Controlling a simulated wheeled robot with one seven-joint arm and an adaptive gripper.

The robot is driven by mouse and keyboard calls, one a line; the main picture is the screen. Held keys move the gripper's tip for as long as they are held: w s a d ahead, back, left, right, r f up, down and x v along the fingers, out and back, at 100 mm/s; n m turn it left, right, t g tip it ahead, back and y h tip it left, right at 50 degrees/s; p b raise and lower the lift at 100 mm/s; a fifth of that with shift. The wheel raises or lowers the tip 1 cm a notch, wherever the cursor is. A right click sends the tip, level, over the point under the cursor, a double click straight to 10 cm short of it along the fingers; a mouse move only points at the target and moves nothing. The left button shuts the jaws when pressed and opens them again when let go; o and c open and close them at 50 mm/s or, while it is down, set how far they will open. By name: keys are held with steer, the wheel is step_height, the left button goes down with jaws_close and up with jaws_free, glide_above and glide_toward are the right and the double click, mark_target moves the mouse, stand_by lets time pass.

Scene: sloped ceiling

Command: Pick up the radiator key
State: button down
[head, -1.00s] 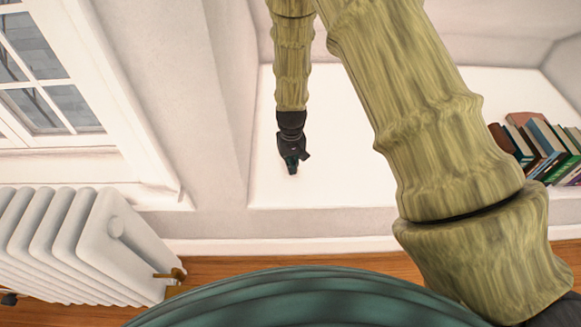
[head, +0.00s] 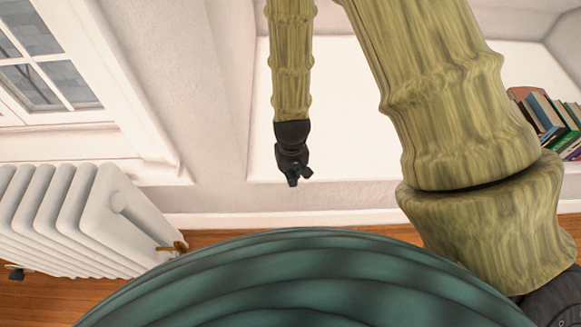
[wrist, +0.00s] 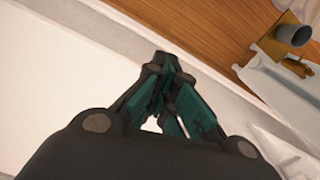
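A small brass piece (head: 178,247) sits at the lower right end of the white radiator in the head view. A key-like brass piece also shows at the right of the wrist view (wrist: 298,67). I cannot tell for sure whether it is the radiator key or part of a valve. My gripper (head: 293,180) points down in front of the white ledge, well to the right of the radiator. In the wrist view its teal-padded fingers (wrist: 168,72) come together at the tips, with nothing visible between them.
The white radiator (head: 75,215) stands under the window (head: 45,70) at the left. A white ledge (head: 350,120) lies behind my gripper, with several books (head: 550,118) at its right end. A dark object (head: 15,272) is at the left edge, by the wooden floor (head: 40,292).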

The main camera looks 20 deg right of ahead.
steer(key=shift+c, duration=2.2)
jaws_free()
steer(key=shift+r, duration=0.15)
